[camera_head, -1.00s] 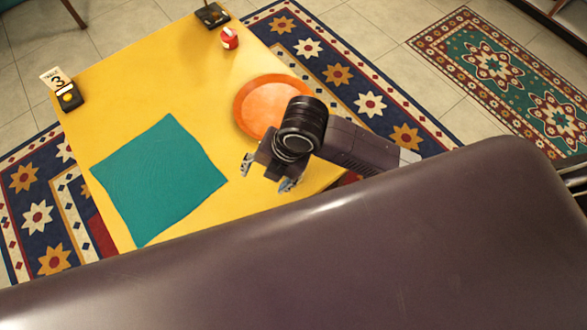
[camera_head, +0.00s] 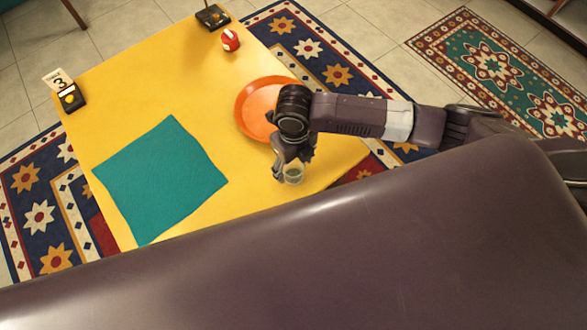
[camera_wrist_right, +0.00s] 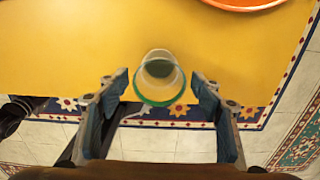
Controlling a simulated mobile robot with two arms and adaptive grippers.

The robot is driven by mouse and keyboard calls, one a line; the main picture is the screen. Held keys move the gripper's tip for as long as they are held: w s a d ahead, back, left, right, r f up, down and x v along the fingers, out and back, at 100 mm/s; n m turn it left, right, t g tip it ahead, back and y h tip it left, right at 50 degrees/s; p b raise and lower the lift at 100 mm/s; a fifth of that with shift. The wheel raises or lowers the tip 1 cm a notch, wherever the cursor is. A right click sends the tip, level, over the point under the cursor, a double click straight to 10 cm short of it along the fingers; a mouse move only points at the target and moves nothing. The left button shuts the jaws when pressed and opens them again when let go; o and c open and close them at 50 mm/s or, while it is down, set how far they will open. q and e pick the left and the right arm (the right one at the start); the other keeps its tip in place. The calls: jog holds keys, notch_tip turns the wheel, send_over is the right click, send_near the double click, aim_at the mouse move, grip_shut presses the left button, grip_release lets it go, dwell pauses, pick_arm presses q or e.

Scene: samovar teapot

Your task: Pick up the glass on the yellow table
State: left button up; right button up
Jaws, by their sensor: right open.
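The glass (camera_head: 293,174) stands on the yellow table (camera_head: 160,90) near its front right edge, partly covered by my gripper in the head view. It is clear with a green rim. In the right wrist view the glass (camera_wrist_right: 159,80) sits in the middle, ahead of and between the fingers. My right gripper (camera_head: 291,167) is open, with a finger on either side of the glass. In the wrist view its fingertips (camera_wrist_right: 160,82) show a gap on both sides of the glass. My left gripper is not in view.
An orange plate (camera_head: 252,112) lies just behind my right gripper. A teal cloth (camera_head: 160,180) lies flat to the left. A small red and white object (camera_head: 230,41) and a number 3 card in a dark holder (camera_head: 71,97) stand farther off.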

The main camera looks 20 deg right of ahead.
aim_at(294, 170)
jog(key=shift+f, duration=1.5)
jog(key=shift+c, duration=0.2)
jog(key=shift+w, duration=0.1)
jog(key=c, duration=1.2)
